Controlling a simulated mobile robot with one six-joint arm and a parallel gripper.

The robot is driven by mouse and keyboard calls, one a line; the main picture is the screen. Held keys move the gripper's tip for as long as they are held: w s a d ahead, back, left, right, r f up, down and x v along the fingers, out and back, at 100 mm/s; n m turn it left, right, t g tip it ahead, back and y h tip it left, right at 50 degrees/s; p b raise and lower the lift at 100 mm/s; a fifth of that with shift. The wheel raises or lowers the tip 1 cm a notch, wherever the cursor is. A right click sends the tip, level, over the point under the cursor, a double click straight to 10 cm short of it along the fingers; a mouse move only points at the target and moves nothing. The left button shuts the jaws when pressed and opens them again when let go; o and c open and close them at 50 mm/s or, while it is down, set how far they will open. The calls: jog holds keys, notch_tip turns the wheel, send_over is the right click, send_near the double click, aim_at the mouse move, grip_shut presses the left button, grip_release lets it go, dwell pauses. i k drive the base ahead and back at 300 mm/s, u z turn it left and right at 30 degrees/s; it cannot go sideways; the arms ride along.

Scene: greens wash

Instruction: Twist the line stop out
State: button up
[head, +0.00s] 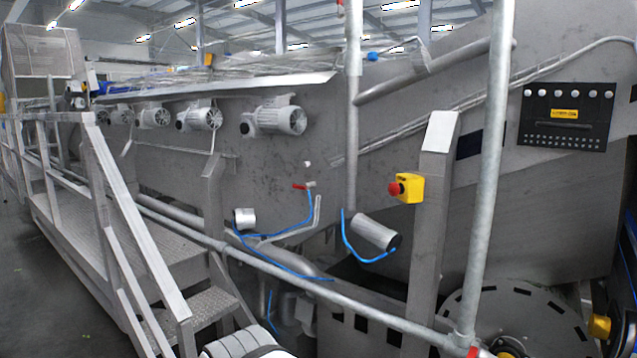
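The line stop is a red mushroom button (395,188) on a yellow box (411,188). The box is fixed to a grey steel post (431,235) right of the middle in the head view. The button faces left, seen from the side. Whether it is pressed in or out cannot be told. A white rounded part at the bottom edge looks like a link of my arm. My gripper is not in view, and nothing is seen touching the button.
A slanted pipe rail (290,275) and an upright pipe (490,170) stand in front of the machine. Blue hoses (355,246) hang left of the post. A stair with railings (130,235) is at left. A drum (515,320) is at lower right.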

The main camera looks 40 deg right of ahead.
aim_at(396, 187)
jog(key=z, duration=0.2)
jog(key=i, duration=0.7)
jog(key=z, duration=0.6)
jog(key=k, duration=0.6)
jog(key=u, duration=0.55)
jog(key=k, duration=0.1)
jog(key=z, duration=0.7)
jog(key=i, duration=0.65)
jog(key=u, duration=0.05)
